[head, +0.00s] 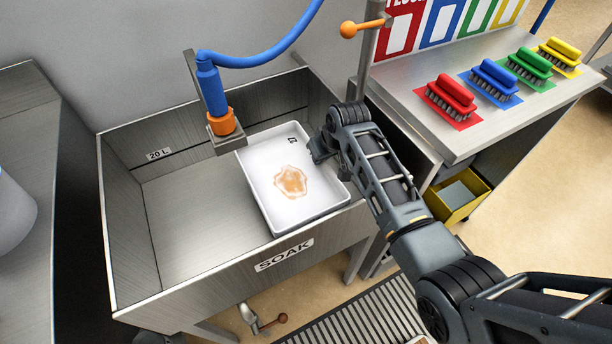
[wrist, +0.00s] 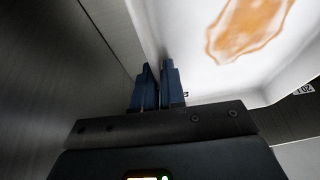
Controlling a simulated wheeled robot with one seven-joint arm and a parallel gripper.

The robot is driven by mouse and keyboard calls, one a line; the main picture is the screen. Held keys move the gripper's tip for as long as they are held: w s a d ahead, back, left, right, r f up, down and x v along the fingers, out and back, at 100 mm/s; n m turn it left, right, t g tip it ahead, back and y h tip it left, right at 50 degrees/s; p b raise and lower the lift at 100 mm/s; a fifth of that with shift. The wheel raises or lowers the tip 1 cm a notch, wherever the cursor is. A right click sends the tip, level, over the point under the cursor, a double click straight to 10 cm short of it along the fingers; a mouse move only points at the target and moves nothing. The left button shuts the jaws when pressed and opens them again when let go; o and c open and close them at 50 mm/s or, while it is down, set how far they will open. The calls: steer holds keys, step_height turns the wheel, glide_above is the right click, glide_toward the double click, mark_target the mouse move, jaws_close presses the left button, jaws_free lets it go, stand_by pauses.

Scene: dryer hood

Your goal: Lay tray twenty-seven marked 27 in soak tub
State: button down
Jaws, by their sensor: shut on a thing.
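The white tray (head: 265,215) marked 27 sits within the opening of the steel soak tub (head: 175,245), at its right side. An orange-brown stain lies on its floor, and the stain also shows in the wrist view. The small dark number is near the tray's far right corner. My gripper (head: 318,150) reaches in from the right and is shut on the tray's right rim. In the wrist view my gripper's fingers (wrist: 158,85) are close together at the edge of the tray (wrist: 180,30). I cannot tell whether the tray touches the tub floor.
A blue hose with an orange-collared nozzle (head: 213,95) hangs over the tub beside the tray's far left corner. A counter (head: 420,85) at right holds coloured brushes. A yellow bin (head: 458,195) is below it. The tub's left half is empty.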

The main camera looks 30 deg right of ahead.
step_height(320, 180, down, 8)
steer(key=shift+r, duration=0.25)
steer(key=shift+f+b, duration=0.4)
steer(key=shift+f, duration=0.2)
